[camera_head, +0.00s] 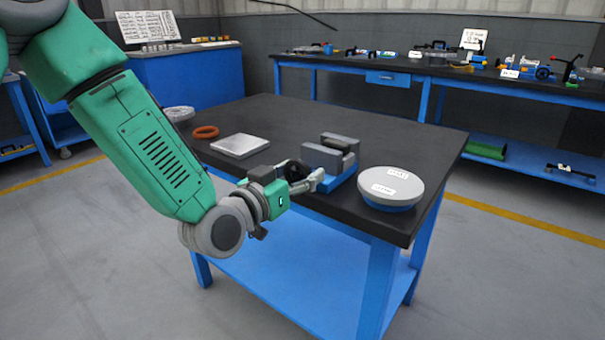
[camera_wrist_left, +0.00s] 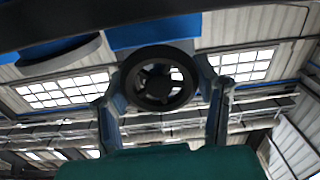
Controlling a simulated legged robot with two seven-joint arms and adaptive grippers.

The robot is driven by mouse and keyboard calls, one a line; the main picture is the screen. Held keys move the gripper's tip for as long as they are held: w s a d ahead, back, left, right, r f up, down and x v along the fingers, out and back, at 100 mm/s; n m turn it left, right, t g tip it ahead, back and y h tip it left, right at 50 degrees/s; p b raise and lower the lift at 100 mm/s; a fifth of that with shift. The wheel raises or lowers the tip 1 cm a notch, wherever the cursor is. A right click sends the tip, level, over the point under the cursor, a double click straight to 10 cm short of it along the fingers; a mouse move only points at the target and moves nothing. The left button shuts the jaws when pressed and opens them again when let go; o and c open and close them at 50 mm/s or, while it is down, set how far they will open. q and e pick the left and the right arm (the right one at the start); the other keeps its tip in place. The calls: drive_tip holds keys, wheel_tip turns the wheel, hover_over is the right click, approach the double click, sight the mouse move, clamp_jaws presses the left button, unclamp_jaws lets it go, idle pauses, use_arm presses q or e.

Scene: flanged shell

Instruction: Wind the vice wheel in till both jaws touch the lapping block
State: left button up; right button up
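The vice stands near the table's front edge in the head view, with a blue base (camera_head: 341,181) and grey jaws (camera_head: 326,158). A separate lapping block between the jaws cannot be made out clearly, nor any contact there. The dark vice wheel (camera_head: 297,170) is on the vice's left side; the left wrist view shows it face-on as a black spoked wheel (camera_wrist_left: 158,78). My left gripper (camera_head: 304,180) is at the wheel, its fingers (camera_wrist_left: 163,85) spread on either side of the rim. No firm grip on the rim is visible. My right gripper is not in view.
A grey round plate with labels (camera_head: 391,185) sits right of the vice. A flat metal plate (camera_head: 240,145) and an orange ring (camera_head: 205,132) lie to the left. The black tabletop (camera_head: 285,112) behind the vice is clear. A cluttered bench (camera_head: 430,72) stands behind.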

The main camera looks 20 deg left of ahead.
use_arm(q)
drive_tip(key=shift+s+a+f, duration=0.1)
drive_tip(key=shift+a+f, duration=0.05)
drive_tip(key=shift+n+p, duration=0.35)
drive_tip(key=shift+n, duration=0.15)
drive_tip(key=o, duration=1.2)
drive_tip(key=shift+s, duration=0.15)
drive_tip(key=v, duration=0.7)
drive_tip(key=shift+s+a, duration=0.1)
